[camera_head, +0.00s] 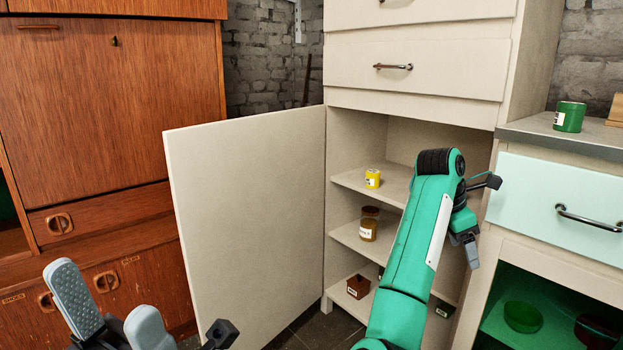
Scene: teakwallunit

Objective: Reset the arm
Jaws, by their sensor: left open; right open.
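My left gripper (103,288) is at the lower left with its two grey fingers spread and nothing between them. It is in front of the wooden cabinet, left of the open cream door. My teal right arm (412,240) rises from the bottom and bends at its top in front of the open cream cupboard. My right gripper (468,256) hangs below that bend at the cupboard's right side. It is small, seen partly edge-on and partly hidden by the arm. I see nothing held in it.
The cream door (250,220) stands open. Inside the cupboard are a yellow can (372,178), a brown jar (368,224) and a small brown box (358,286). A green can (569,117) stands on the right counter (600,138). The wooden cabinet (110,110) fills the left.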

